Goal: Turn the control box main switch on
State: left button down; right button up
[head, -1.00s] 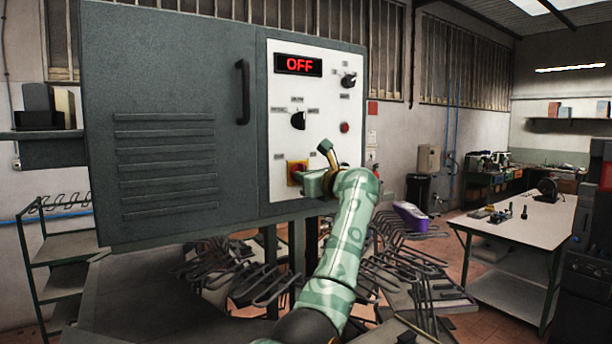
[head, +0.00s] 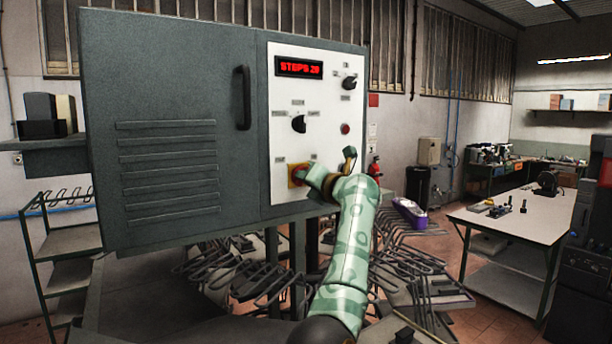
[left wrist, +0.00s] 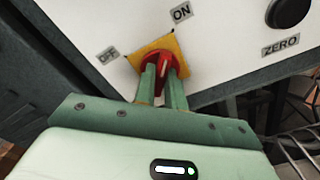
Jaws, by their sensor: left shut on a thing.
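The control box (head: 170,130) is a grey cabinet with a white panel (head: 285,110). The main switch (head: 297,173), a red knob on a yellow plate, sits low on the panel, partly hidden by my left gripper (head: 310,178). In the left wrist view the two green fingers (left wrist: 161,82) are shut on the red knob (left wrist: 163,62), one on each side. An OFF label (left wrist: 107,55) is left of the plate and an ON label (left wrist: 181,12) above it. My right gripper is not in view.
A black door handle (head: 242,95), two dark knobs (head: 298,123) (head: 349,82) and a red button (head: 345,128) are on the box front. Racks of metal hooks (head: 240,275) stand below. A worktable (head: 515,222) is at the right.

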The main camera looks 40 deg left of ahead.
pick_arm(q)
jog(key=shift+r+m, duration=0.1)
jog(key=shift+m, duration=0.4)
jog(key=c, duration=1.5)
grip_release()
jog(key=shift+o, duration=0.2)
jog(key=shift+w+d, duration=0.1)
jog(key=shift+d, duration=0.1)
jog(key=b+v, duration=0.6)
jog(key=v, duration=1)
